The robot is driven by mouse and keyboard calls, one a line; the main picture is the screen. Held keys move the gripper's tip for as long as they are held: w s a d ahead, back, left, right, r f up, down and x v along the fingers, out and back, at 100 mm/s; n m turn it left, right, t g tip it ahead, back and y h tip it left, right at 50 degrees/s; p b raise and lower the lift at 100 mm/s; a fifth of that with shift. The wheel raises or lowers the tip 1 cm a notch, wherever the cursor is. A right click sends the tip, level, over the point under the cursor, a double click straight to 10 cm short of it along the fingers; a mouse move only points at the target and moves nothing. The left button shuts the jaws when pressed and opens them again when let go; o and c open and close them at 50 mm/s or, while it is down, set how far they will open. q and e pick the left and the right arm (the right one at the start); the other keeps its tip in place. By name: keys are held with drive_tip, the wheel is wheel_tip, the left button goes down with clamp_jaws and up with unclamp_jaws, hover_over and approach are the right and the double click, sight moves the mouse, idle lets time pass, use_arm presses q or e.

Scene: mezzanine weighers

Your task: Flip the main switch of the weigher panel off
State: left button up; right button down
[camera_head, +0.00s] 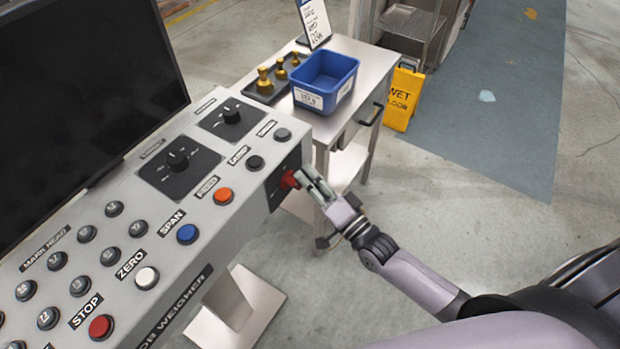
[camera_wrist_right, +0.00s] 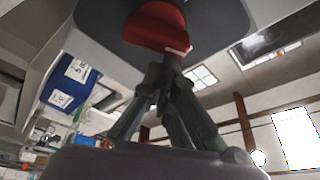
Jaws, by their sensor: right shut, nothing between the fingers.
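The weigher panel (camera_head: 110,232) is a grey slanted console with buttons and knobs at the left of the head view. The main switch (camera_head: 289,180) is a red rotary handle on a dark plate at the panel's right end face. In the right wrist view the red switch (camera_wrist_right: 157,27) shows large at the top. My right gripper (camera_head: 308,180) is shut, with its fingertips at the red switch. The wrist view shows the closed fingertips (camera_wrist_right: 168,62) right below the handle; I cannot tell for sure if they touch. My left gripper is not in view.
A black screen (camera_head: 85,90) stands behind the panel. A steel table (camera_head: 345,110) beyond the panel's right end holds a blue bin (camera_head: 326,80), brass weights (camera_head: 265,82) and a sign (camera_head: 314,20). A yellow wet floor sign (camera_head: 402,97) stands beside it. Floor at right is open.

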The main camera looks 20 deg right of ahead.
drive_tip(key=n+y+b, duration=0.1)
drive_tip(key=n, duration=0.1)
drive_tip(key=a+n+y, duration=0.1)
drive_tip(key=n, duration=0.2)
drive_tip(key=s+n+y+b, duration=0.1)
drive_tip(key=n, duration=0.2)
drive_tip(key=shift+a+r+b, duration=0.15)
drive_tip(key=shift+b, duration=0.2)
use_arm(q)
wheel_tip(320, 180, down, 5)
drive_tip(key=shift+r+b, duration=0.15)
drive_tip(key=shift+b, duration=0.65)
use_arm(e)
drive_tip(key=n+y, duration=0.1)
drive_tip(key=n, duration=0.1)
drive_tip(key=n+g+y, duration=0.1)
drive_tip(key=n, duration=0.2)
drive_tip(key=a+n+y, duration=0.1)
drive_tip(key=n, duration=0.1)
drive_tip(key=shift+s+a+g, duration=0.1)
drive_tip(key=shift+s+g, duration=0.2)
drive_tip(key=shift+s, duration=0.1)
drive_tip(key=shift+n, duration=0.4)
